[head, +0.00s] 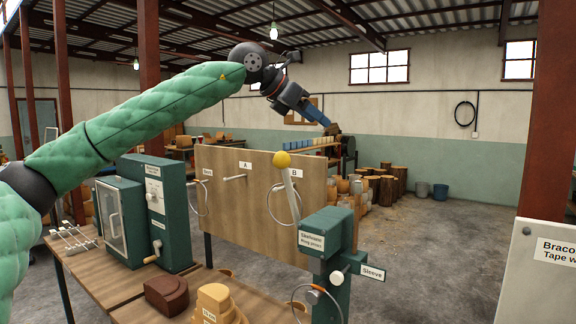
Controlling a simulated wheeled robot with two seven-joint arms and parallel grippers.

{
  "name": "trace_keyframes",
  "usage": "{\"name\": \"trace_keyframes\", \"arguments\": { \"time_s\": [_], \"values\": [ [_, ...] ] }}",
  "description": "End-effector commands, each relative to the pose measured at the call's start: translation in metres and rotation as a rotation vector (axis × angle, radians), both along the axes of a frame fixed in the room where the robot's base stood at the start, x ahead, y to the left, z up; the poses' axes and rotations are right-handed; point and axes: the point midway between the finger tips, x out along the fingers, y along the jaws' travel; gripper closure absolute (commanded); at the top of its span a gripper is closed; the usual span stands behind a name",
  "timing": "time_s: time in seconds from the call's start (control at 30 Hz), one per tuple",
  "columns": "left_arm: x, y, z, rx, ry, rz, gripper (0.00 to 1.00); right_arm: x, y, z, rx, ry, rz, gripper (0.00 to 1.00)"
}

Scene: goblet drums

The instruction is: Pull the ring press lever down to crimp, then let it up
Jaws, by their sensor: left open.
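The ring press (326,240) is a teal machine on the bench at the centre right, with a label on its front. Its lever (292,195) is a pale bar standing up, leaning slightly left, with a yellow ball knob (282,159) on top. My left gripper (329,125) has blue fingers and is held up in the air, above and to the right of the knob in the picture. It is open, appears empty and is apart from the lever. My right gripper is out of view.
A wooden board (260,210) with hooks marked A and B and hanging rings stands behind the press. A teal cabinet (121,222) and a teal machine with a crank (168,215) stand left. Stacked blocks (218,303) lie in front. A labelled panel (540,270) stands right.

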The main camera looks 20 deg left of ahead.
Motion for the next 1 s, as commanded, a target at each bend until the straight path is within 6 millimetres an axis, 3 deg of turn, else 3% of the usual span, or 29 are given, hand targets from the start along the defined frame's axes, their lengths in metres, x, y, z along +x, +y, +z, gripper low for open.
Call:
{"name": "trace_keyframes", "arguments": {
  "time_s": [0.2,0.4,0.67,1.0],
  "values": [
    [-0.007,0.051,-0.041,0.305,0.136,0.087,0.37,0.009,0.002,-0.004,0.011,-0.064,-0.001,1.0],
    [-0.022,0.078,-0.058,0.458,0.24,0.116,0.37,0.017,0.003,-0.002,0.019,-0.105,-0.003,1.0],
    [-0.024,0.083,-0.068,0.494,0.269,0.12,0.37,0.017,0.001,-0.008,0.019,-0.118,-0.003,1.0],
    [-0.008,0.075,-0.105,0.492,0.269,0.12,0.37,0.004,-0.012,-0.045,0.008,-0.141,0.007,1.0]
  ]
}}
